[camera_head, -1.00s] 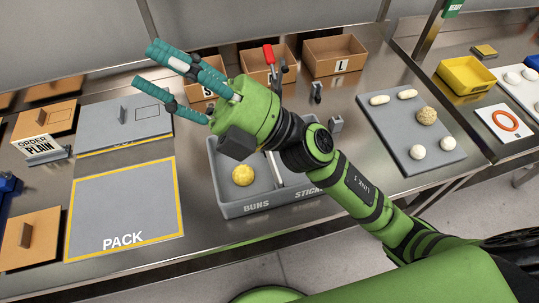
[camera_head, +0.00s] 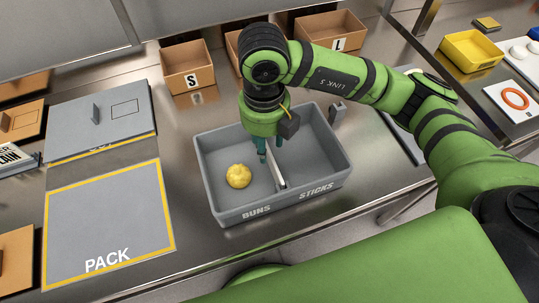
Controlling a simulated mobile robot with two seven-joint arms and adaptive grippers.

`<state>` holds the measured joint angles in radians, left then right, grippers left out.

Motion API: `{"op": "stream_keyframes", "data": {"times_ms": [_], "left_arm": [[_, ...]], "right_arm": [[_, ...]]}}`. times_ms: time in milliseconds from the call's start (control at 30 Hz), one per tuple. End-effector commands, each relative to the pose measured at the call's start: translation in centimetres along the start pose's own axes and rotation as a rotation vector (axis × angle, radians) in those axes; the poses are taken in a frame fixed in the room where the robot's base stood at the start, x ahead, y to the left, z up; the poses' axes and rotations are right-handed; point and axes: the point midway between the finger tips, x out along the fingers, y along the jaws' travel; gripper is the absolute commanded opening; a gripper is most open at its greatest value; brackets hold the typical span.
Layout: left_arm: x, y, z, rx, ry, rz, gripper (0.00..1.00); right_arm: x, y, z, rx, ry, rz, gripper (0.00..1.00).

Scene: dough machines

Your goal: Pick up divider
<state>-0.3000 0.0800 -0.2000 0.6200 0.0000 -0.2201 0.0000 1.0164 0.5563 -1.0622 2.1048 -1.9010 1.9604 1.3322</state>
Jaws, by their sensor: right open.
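The divider (camera_head: 281,178) is a thin pale upright plate standing in the grey two-part tray (camera_head: 233,214), between the side marked BUNS and the side marked STICKS. Its far part is hidden behind my right gripper (camera_head: 268,155). That gripper points down over the tray, with its teal fingers open at the far part of the divider. I cannot tell whether the fingers touch it. My left gripper is not in view.
A yellow bun (camera_head: 239,176) lies in the BUNS side; the visible STICKS side is empty. The PACK mat (camera_head: 108,225) lies to the left. A cardboard box marked S (camera_head: 187,68) and others stand behind. A small grey block (camera_head: 337,111) stands beside the tray.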

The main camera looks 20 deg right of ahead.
Motion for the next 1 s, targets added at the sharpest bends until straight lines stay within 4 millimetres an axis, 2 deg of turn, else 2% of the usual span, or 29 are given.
{"op": "stream_keyframes", "data": {"times_ms": [233,400,667,767,800,1000], "left_arm": [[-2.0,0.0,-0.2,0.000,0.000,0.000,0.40],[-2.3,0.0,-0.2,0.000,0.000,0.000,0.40],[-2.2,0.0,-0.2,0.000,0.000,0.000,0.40],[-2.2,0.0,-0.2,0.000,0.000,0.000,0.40],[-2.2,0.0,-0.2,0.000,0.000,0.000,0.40],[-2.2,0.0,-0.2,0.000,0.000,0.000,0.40]], "right_arm": [[3.0,-0.8,-0.2,0.001,0.007,0.000,0.42],[5.2,-0.7,-0.1,-0.002,0.003,0.004,0.42],[5.6,-0.7,-0.1,-0.004,0.002,0.005,0.42],[5.6,-0.6,-0.1,-0.004,0.002,0.005,0.07],[5.6,-0.6,-0.1,-0.004,0.002,0.005,0.00],[5.5,-0.6,-0.1,-0.004,0.001,0.006,0.00]]}}
